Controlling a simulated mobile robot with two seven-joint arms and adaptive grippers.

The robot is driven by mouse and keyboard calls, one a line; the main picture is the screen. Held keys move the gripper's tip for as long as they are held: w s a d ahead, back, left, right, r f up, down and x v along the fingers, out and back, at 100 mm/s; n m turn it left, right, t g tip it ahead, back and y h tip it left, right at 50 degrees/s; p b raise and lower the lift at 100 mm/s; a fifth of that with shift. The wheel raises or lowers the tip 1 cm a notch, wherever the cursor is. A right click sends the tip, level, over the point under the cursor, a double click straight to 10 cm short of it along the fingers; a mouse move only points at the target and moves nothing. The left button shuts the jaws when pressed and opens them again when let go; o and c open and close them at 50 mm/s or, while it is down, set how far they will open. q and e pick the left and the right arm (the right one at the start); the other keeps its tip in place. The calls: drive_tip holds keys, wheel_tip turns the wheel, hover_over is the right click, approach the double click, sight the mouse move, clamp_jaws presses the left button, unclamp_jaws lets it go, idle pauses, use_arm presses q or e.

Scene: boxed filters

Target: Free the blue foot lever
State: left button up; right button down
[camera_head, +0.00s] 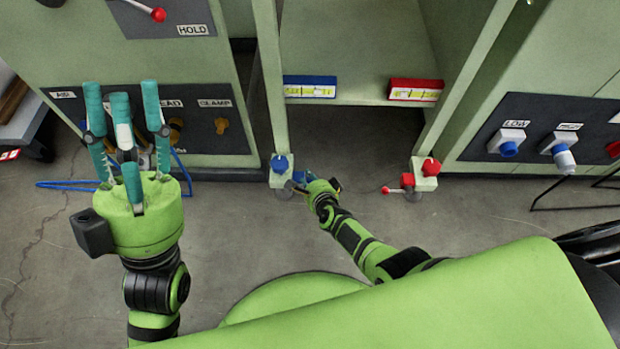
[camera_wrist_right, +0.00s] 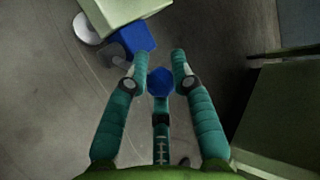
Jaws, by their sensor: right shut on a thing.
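The blue foot lever is low at the foot of the left cabinet post; its blue knob (camera_wrist_right: 160,82) and blue block (camera_wrist_right: 137,37) show in the right wrist view. My right gripper (camera_head: 302,184) is down at that foot in the head view. The right wrist view shows its teal fingers (camera_wrist_right: 160,72) closed around the knob.
A blue knob (camera_head: 279,163) tops the left foot. A red foot lever (camera_head: 406,183) is at the right foot. Bare floor (camera_head: 240,235) lies between my arms.

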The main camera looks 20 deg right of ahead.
drive_tip(key=c, duration=1)
unclamp_jaws()
drive_tip(key=shift+s+d+f, duration=0.25)
drive_tip(key=shift+d, duration=0.15)
drive_tip(key=shift+w+a+r, duration=0.1)
drive_tip(key=shift+a+r, duration=0.1)
drive_tip(key=shift+a, duration=0.05)
